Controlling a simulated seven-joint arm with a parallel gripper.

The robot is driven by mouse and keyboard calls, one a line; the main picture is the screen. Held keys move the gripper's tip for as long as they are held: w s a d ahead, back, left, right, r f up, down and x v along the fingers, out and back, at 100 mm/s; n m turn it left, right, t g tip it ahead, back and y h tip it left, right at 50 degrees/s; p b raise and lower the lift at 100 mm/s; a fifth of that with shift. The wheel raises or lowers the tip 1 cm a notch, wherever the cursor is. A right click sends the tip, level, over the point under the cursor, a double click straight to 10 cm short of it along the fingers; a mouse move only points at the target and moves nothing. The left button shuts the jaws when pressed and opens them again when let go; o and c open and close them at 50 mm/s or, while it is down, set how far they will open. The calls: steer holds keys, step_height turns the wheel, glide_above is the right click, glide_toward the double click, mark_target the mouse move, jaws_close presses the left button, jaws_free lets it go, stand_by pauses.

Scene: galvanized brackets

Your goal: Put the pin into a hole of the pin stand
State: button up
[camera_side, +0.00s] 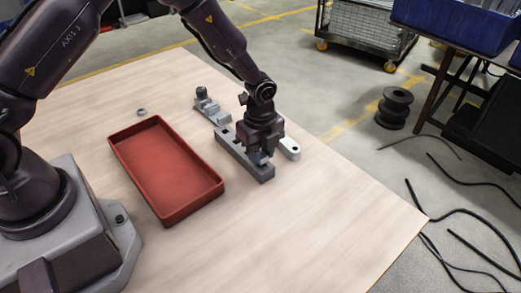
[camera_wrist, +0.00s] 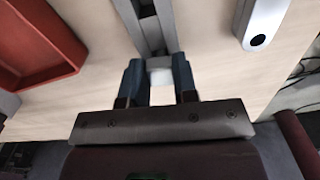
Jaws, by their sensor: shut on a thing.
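The pin stand (camera_side: 259,172) is a long grey bar with dark square holes, lying on the table right of the red tray. It also shows at the top of the wrist view (camera_wrist: 148,30). My gripper (camera_side: 262,157) points down over the stand's near end. In the wrist view its two blue-grey fingers (camera_wrist: 160,72) are closed on the pin (camera_wrist: 160,63), a pale grey block-like piece. The pin's lower end is hidden, so I cannot tell whether it is above the stand or in a hole.
A pale rounded bar (camera_side: 290,149) with a dark hole lies close to the right of the stand. A grey fixture with a knob (camera_side: 205,105) stands behind it. The red tray (camera_side: 166,172) is empty, and a small ring (camera_side: 141,112) lies beyond it. The table's front right is clear.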

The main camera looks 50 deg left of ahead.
steer(key=shift+f, duration=0.55)
stand_by(0.5)
steer(key=o, duration=1.1)
steer(key=shift+c, duration=0.2)
steer(key=shift+r, duration=3)
